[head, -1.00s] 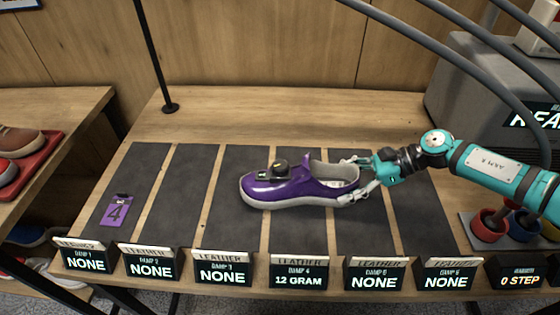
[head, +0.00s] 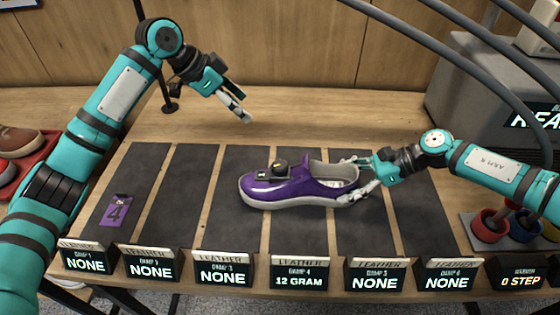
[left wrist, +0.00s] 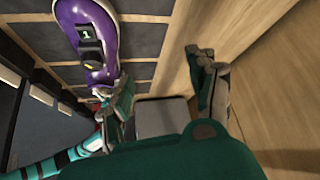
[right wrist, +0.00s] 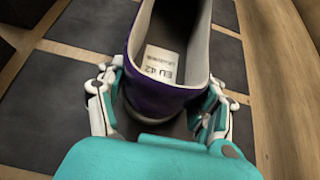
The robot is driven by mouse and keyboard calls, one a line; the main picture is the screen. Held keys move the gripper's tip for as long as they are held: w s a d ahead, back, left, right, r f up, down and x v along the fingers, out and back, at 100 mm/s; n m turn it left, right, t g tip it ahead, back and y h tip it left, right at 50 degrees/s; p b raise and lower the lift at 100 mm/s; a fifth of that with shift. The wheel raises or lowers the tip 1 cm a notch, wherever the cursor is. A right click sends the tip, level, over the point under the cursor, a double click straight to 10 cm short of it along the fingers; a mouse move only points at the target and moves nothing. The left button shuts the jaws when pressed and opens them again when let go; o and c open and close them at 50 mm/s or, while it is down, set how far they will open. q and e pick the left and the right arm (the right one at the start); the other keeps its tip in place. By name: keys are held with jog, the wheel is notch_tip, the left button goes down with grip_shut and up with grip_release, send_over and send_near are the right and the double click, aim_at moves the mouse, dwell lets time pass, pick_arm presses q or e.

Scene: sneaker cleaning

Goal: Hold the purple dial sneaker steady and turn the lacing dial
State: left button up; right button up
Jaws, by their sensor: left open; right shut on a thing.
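The purple sneaker (head: 295,192) lies on the dark mats with its toe to the left and its heel to the right. Its black lacing dial (head: 279,168) sits on top of the instep. In the left wrist view the sneaker (left wrist: 84,45) shows a "1" on its instep unit. My right gripper (head: 360,177) is shut on the heel; in the right wrist view its fingers (right wrist: 168,105) press both sides of the heel. My left gripper (head: 246,115) is open and empty, above the table behind the sneaker's toe, apart from the dial.
A row of displays (head: 298,275) lines the table's front edge; the one before the sneaker reads 12 GRAM. A purple "4" card (head: 117,210) lies on the left mat. Coloured cups (head: 490,226) stand at right, a black post (head: 160,60) behind.

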pick_arm(q)
jog(key=s+d+r+m+g+y, duration=0.25)
jog(key=s+d+m, duration=0.25)
jog(key=d, duration=0.3)
pick_arm(e)
jog(key=shift+d, duration=0.1)
pick_arm(q)
jog(key=m+y, duration=0.3)
jog(key=y, duration=0.1)
send_near(280, 164)
jog(key=shift+g, duration=0.25)
notch_tip(280, 164, down, 10)
jog(key=shift+w+r, duration=0.15)
jog(key=shift+r, duration=0.05)
jog(key=c, duration=1.2)
jog(key=shift+o, duration=0.2)
